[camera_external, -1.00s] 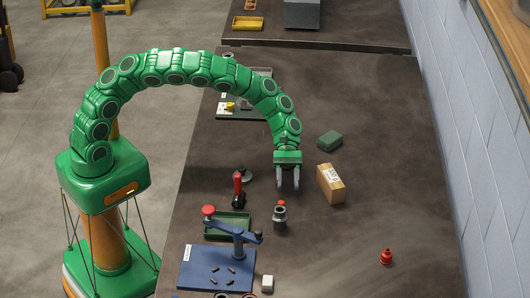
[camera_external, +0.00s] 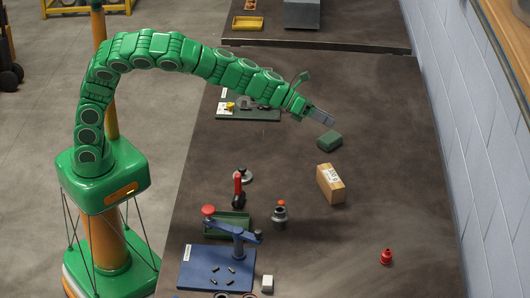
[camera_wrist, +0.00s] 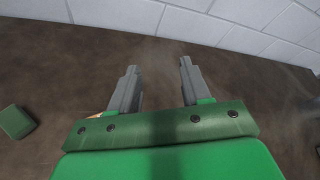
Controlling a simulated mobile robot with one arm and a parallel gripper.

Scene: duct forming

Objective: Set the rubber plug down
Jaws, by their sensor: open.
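My gripper (camera_external: 324,118) is at the end of the outstretched arm, above the bench near the green block and tilted toward the wall. In the wrist view its two grey fingers (camera_wrist: 159,72) stand apart with nothing between them. I cannot tell for sure which thing is the rubber plug. A small orange-red piece (camera_external: 281,203) sits at the top of a dark grey fitting (camera_external: 279,216), which stands upright on the bench. My gripper is well apart from all of these.
The dark bench (camera_external: 370,190) has free room at the right. A green block (camera_external: 329,140) and a tan box (camera_external: 330,183) stand near the gripper. A blue plate with a lever (camera_external: 217,267), a green tray (camera_external: 227,224) and a red-handled tool (camera_external: 238,188) are nearer the front. A wall (camera_external: 470,150) runs along the right.

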